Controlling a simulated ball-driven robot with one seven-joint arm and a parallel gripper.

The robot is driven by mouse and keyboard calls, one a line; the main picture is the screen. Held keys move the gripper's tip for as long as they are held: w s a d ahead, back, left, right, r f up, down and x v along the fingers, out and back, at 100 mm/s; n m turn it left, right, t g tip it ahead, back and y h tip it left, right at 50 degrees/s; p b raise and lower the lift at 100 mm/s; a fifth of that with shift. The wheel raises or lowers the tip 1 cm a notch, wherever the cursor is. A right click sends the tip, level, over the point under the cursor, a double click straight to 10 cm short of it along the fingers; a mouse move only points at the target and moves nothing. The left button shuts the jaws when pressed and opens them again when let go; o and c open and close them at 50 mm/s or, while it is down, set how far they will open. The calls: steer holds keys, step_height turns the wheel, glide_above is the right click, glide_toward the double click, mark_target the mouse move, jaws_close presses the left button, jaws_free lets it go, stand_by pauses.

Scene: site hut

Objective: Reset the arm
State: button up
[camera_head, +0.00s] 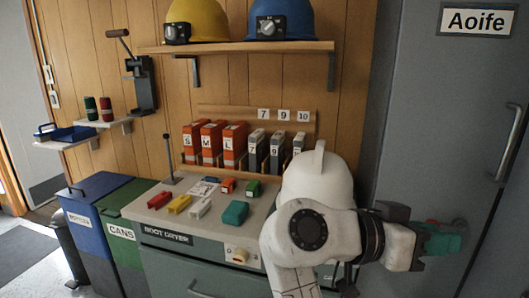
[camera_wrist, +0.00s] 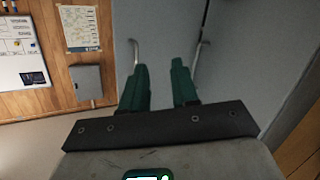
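My white arm reaches across the lower right of the head view. My gripper (camera_head: 456,238), with teal fingers, is at its right end, in front of the grey locker door (camera_head: 440,120). In the wrist view its two dark green fingers (camera_wrist: 160,76) stand apart with nothing between them. It is open and empty. Grey doors with upright handles (camera_wrist: 136,52) show beyond the fingertips. The arm hides part of the bench and whatever lies behind it.
The boot dryer bench (camera_head: 165,222) holds several small coloured blocks and a teal piece (camera_head: 235,212). Orange and grey binders (camera_head: 235,145) stand behind. A shelf (camera_head: 240,47) carries yellow and blue helmets. Blue and green bins (camera_head: 130,245) stand left. A wall box (camera_wrist: 87,83) shows in the wrist view.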

steer(key=s+d+f+n+y+p, duration=0.2)
steer(key=s+d+f+n, duration=0.1)
steer(key=f, duration=0.4)
steer(key=s+d+f+n+y+p, duration=0.1)
steer(key=s+d+f+n+y, duration=0.15)
steer(key=f, duration=0.55)
steer(key=s+d+f+n+y+p, duration=0.2)
steer(key=d+f+n+y, duration=0.1)
steer(key=f, duration=0.4)
steer(key=s+a+f+n+y+p, duration=0.2)
steer(key=s+f+y, duration=0.2)
steer(key=s, duration=0.5)
steer(key=s+a+f+n+g+y+p, duration=0.1)
steer(key=s+a+f+n+y, duration=0.1)
steer(key=s+f, duration=0.5)
steer(key=s+a+y, duration=0.1)
steer(key=s+y, duration=0.1)
steer(key=s, duration=0.1)
steer(key=shift+s+p, duration=0.15)
steer(key=shift+p, duration=0.25)
